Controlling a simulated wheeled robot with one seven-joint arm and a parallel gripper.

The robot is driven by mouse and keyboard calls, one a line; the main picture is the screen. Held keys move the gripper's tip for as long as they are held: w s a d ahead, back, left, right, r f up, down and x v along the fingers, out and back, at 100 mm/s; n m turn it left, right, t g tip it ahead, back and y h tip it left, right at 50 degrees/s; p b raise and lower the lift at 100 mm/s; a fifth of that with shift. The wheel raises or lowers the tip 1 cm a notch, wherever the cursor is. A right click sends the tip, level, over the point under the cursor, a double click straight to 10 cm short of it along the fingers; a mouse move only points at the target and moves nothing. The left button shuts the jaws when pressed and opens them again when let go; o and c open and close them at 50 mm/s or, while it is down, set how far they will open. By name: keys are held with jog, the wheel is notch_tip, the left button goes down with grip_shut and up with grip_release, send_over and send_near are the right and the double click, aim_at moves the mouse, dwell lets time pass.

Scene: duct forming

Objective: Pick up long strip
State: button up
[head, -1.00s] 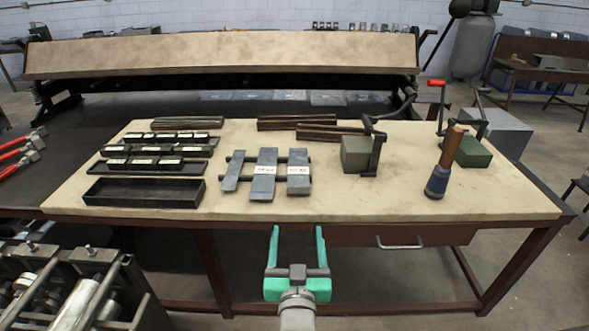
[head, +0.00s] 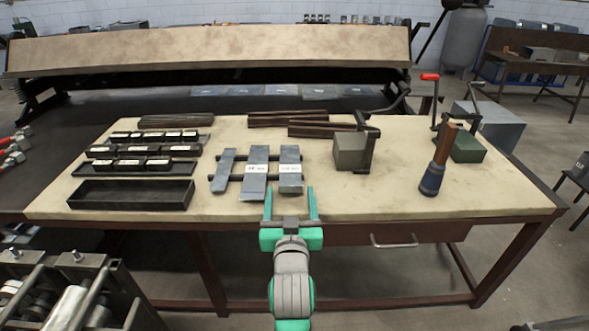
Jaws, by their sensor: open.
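Three grey metal strips lie side by side across two dark rods on the workbench, in the head view. The middle strip (head: 254,186) looks longest and has a white label. The right strip (head: 290,157) is shorter and labelled. The left strip (head: 221,172) is narrow and lies slanted. The label text is too small to read for certain. My green gripper (head: 291,200) is open and empty at the bench's front edge, its fingers pointing toward the strips. Its fingertips appear either side of the right strip's near end; I cannot tell their height above it.
A dark open tray (head: 130,195) and racks of labelled blocks (head: 145,150) stand left of the strips. Dark bars (head: 300,119) lie behind. A clamped grey block (head: 349,152) and a wooden-handled tool (head: 438,162) stand right. The bench's right front (head: 360,200) is clear.

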aim_at(290, 184)
jog(key=w, duration=0.3)
jog(key=shift+w+a+r, duration=0.1)
jog(key=shift+w+a, duration=0.15)
jog(key=shift+w+d, duration=0.25)
jog(key=shift+w, duration=0.3)
jog(key=c, duration=1.1)
jog(key=shift+c, duration=0.6)
jog(key=shift+w, duration=0.1)
